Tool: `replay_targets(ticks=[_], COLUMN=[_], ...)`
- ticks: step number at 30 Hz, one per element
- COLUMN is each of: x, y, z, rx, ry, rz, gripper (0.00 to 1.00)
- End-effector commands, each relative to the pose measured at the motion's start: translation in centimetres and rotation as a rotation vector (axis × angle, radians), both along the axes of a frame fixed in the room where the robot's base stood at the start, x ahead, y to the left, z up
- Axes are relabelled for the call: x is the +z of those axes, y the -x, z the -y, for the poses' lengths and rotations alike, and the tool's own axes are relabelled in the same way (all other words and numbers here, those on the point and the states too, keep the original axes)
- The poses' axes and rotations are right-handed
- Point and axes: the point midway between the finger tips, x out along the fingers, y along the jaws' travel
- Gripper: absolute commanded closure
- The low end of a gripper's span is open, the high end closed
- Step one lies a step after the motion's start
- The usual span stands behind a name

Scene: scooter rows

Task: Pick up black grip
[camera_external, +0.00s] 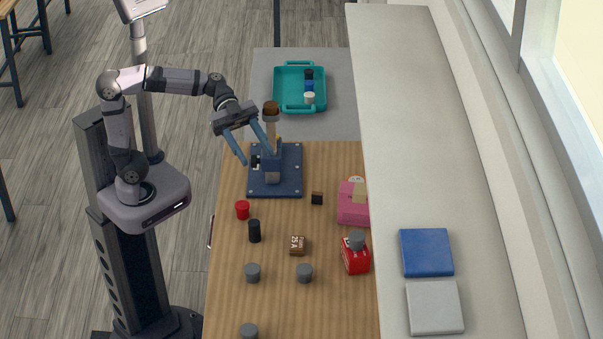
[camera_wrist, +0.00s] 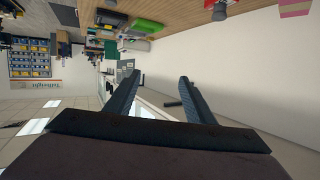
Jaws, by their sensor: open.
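A black cylinder (camera_external: 254,231), which looks like the black grip, stands upright on the wooden table, just below a red cylinder (camera_external: 242,209). My gripper (camera_external: 256,154) is open, with its two blue-grey fingers spread apart by the blue fixture. It is well above the black cylinder in the picture and apart from it. In the wrist view my gripper (camera_wrist: 160,77) has nothing between its fingers, and I cannot make out the black cylinder there. Another black cylinder (camera_external: 309,74) is in the teal tray (camera_external: 276,90).
The blue fixture (camera_external: 258,184) bears a post with a brown top (camera_external: 271,108), close to my fingers. Grey cylinders (camera_external: 304,272), a brown box (camera_external: 298,245), a small black block (camera_external: 317,198), a red box (camera_external: 354,256) and a pink bin (camera_external: 350,210) stand around the table.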

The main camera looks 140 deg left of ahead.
Motion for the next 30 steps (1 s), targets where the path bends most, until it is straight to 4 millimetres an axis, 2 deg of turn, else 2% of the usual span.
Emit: replay_targets(ticks=[1,5,8,11,21,25,30], x=[-1.5,-3.9,-5.9,-8.8,-19.8,-22.1,-23.0], y=[0.8,2.9,2.7,2.6,2.6,2.6,2.6], z=[0.0,0.5,0.7,0.8,0.8,0.7,0.7], rx=[-0.016,-0.064,-0.064,-0.064,-0.063,-0.062,-0.062], ry=[0.009,0.043,0.048,0.050,0.054,0.046,0.041], rz=[-0.029,-0.117,-0.112,-0.113,-0.113,-0.108,-0.105], gripper=[0.51,0.51,0.51,0.51,0.51,0.51,0.51])
